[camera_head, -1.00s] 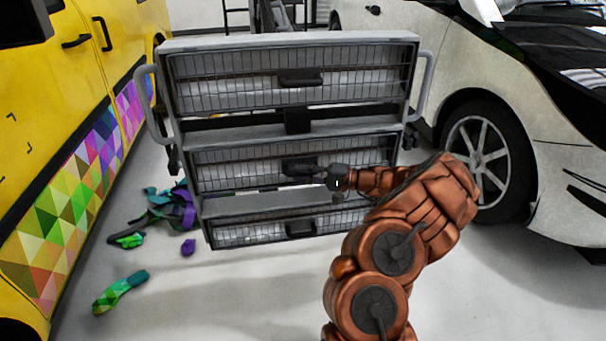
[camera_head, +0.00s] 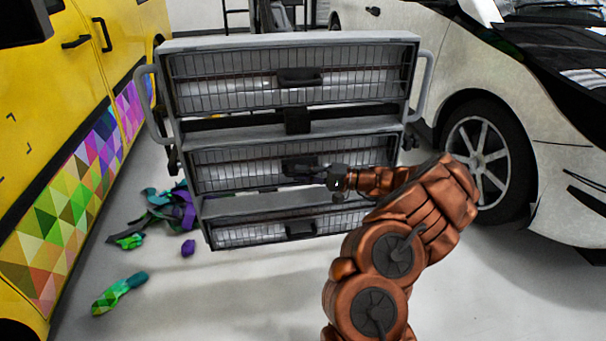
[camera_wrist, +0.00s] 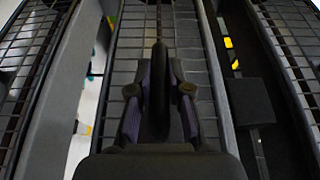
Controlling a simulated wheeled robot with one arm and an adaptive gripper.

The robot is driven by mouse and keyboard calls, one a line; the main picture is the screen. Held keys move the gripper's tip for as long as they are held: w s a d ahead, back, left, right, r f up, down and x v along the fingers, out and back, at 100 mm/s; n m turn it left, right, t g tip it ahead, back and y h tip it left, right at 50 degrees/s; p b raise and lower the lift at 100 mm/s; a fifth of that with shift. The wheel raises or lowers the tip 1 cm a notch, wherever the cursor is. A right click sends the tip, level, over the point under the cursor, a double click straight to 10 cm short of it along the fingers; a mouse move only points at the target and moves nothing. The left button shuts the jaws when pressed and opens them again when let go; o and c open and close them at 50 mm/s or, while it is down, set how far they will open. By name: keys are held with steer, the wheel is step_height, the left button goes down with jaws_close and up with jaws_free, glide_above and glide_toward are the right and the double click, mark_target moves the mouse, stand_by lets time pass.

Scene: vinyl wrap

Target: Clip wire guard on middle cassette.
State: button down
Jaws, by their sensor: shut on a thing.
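The middle cassette (camera_head: 224,171) of the grey lamp stand has a wire guard (camera_head: 225,182) across its front. My gripper (camera_head: 318,172) is at the front of this guard and is shut on its dark handle (camera_head: 292,164). In the wrist view my gripper (camera_wrist: 159,88) has one finger on each side of the upright dark handle (camera_wrist: 158,75). The guard's wire grid (camera_wrist: 129,50) lies close to the cassette behind it. I cannot tell whether its edges are clipped, as my gripper hides part of it.
The top cassette (camera_head: 215,90) and bottom cassette (camera_head: 245,235) also carry wire guards with dark handles. A yellow van (camera_head: 60,130) stands at left and a white car (camera_head: 560,155) at right. Vinyl scraps (camera_head: 165,212) lie on the floor at left.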

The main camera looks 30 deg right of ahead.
steer(key=shift+w+d+r, duration=0.1)
steer(key=shift+d+r, duration=0.05)
steer(key=shift+d, duration=0.05)
steer(key=c, duration=1)
jaws_free()
steer(key=shift+a, duration=0.15)
steer(key=v, duration=1.2)
